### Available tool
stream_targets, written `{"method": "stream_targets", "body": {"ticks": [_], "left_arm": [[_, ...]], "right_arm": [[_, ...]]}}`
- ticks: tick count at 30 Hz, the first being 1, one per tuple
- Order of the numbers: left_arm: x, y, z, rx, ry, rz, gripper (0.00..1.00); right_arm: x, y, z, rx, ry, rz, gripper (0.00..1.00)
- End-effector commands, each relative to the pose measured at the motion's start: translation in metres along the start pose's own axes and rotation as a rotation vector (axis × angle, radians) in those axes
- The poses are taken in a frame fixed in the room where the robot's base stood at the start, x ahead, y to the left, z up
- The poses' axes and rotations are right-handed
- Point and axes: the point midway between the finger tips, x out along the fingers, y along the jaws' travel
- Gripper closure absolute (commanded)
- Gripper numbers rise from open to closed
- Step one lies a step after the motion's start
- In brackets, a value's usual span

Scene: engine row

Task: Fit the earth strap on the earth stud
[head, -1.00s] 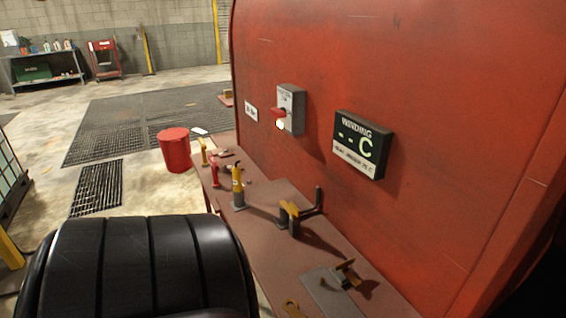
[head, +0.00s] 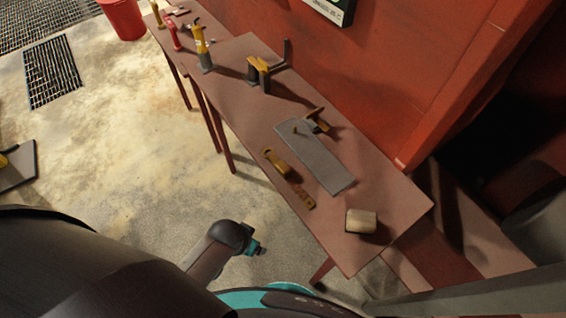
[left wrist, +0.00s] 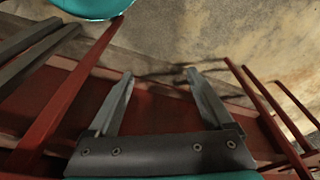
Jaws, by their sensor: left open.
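The strap (head: 297,188) looks like a flat brown strip with a yellow-brown end piece (head: 276,162). It lies on the brown bench near its front edge, just in front of a grey plate (head: 325,165). A small brass stud (head: 297,131) seems to stand on the plate's far left part; it is too small to tell for sure as the earth stud. My left gripper (left wrist: 160,73) is open and empty in the left wrist view, with the red-brown bench parts and floor behind it. It is below and left of the strap, apart from it. My right gripper is not in view.
A pale block (head: 361,221) sits at the bench's near end. Yellow-and-grey parts (head: 258,72) and a yellow-topped tool (head: 201,48) stand farther left. A red wall rises behind. Floor in front of the bench is clear.

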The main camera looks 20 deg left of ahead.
Motion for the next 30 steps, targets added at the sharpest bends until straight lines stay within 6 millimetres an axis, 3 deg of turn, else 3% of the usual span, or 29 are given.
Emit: {"method": "stream_targets", "body": {"ticks": [1, 10, 13, 22, 30], "left_arm": [[-0.024, 0.001, -0.016, 0.002, 0.017, 0.004, 0.15], [-0.123, 0.011, -0.071, 0.029, 0.059, 0.034, 0.15], [-0.16, 0.021, -0.099, 0.071, 0.076, 0.064, 0.15], [-0.193, 0.045, -0.157, 0.235, 0.027, 0.138, 0.15], [-0.223, 0.034, -0.206, 0.393, -0.09, 0.108, 0.15]], "right_arm": [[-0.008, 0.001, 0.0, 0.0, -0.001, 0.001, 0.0], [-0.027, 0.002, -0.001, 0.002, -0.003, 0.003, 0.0], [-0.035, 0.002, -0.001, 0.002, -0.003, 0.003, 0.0], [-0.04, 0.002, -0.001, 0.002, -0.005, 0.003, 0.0], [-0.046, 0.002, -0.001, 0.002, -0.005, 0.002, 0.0]]}}
